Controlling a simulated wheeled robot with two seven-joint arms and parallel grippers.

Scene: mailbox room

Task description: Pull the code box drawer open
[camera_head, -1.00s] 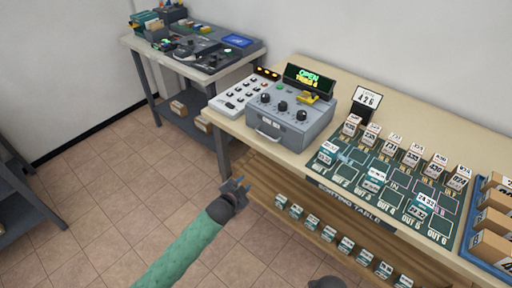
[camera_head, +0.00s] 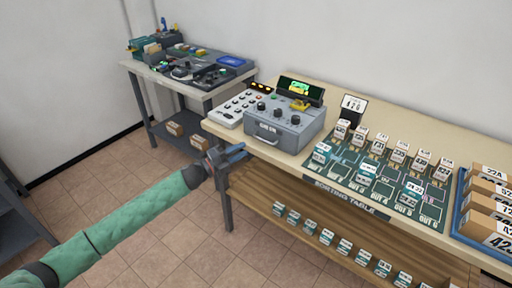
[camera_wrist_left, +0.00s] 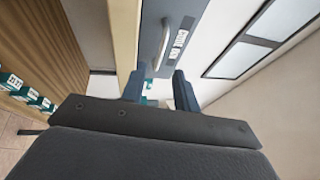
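The grey code box (camera_head: 285,130) stands on the left end of the sorting table, with dials on its sloped top and a lit green display (camera_head: 300,88) behind. Its front has a pale bar handle (camera_head: 267,139); no gap shows around the drawer. My left gripper (camera_head: 232,154) is left of and below the handle, near the table's left front edge, apart from the box. In the left wrist view, its two fingers (camera_wrist_left: 159,88) are spread with nothing between them; the box front (camera_wrist_left: 176,22) and handle (camera_wrist_left: 160,45) are beyond them. My right gripper is not in view.
A white keypad panel (camera_head: 246,107) sits left of the box. The sorting table (camera_head: 415,115) holds a green mat with small boxes; a wooden shelf (camera_head: 320,212) below carries several more. A blue tray (camera_head: 458,212) with cartons is at the right. The floor in front is clear.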

